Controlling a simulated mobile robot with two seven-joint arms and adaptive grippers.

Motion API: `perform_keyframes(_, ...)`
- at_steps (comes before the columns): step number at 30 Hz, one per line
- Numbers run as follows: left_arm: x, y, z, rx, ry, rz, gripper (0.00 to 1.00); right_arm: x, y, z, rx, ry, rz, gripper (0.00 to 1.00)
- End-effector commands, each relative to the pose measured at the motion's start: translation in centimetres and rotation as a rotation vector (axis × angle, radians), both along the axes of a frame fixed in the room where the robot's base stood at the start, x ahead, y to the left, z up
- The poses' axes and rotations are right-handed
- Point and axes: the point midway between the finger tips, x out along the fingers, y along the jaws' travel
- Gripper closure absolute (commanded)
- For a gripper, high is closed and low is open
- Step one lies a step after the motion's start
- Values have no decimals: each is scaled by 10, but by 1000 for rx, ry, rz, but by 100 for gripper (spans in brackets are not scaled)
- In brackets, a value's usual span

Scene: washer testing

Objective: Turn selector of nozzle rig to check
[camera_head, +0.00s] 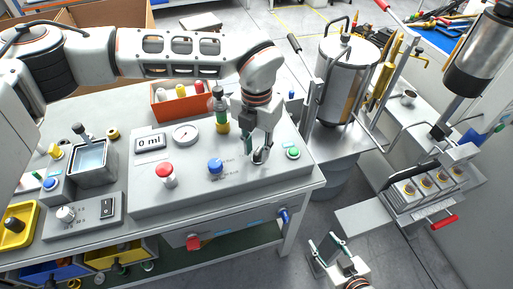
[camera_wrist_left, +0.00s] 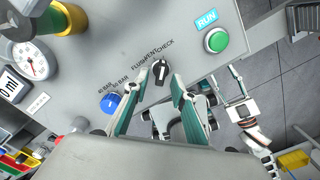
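The selector (camera_wrist_left: 161,70) is a black knob with a white mark, under the labels FLUSH, VENT and CHECK. Its mark points up in the left wrist view, toward the VENT–CHECK side; the exact setting is hard to tell. In the head view the selector (camera_head: 261,156) is partly hidden by my left gripper (camera_head: 257,149). In the left wrist view my left gripper (camera_wrist_left: 158,76) has its teal fingers apart, one on each side of the knob; contact is unclear. My right gripper (camera_head: 322,246) is open and empty, low beyond the table's right end.
On the panel, a green RUN button (camera_wrist_left: 215,40) is right of the selector, and a blue knob (camera_head: 215,166) and red button (camera_head: 165,170) are left. A yellow-green fitting (camera_head: 222,120) stands behind. A steel tank (camera_head: 345,80) stands right of the table.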

Motion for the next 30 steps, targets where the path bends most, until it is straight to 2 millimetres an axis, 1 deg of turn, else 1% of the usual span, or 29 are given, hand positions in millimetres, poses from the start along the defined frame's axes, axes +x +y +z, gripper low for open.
perform_keyframes(8,-1,0,-1,1,2,1,74,-1,-1,-1,-3,2,1,60)
perform_keyframes(11,0,0,3,1,2,2,74,-1,-2,-1,-4,2,1,60)
perform_keyframes(13,0,0,10,0,1,2,74,-1,-1,-1,-4,2,1,60)
perform_keyframes(17,1,0,31,0,-2,1,74,0,-1,-1,-1,2,0,60)
perform_keyframes(24,0,1,81,1,-3,2,74,0,0,0,0,1,0,60)
perform_keyframes(27,0,1,97,1,-2,2,74,0,0,0,0,1,0,60)
perform_keyframes(30,0,0,109,0,0,1,74,0,0,0,0,0,0,60)
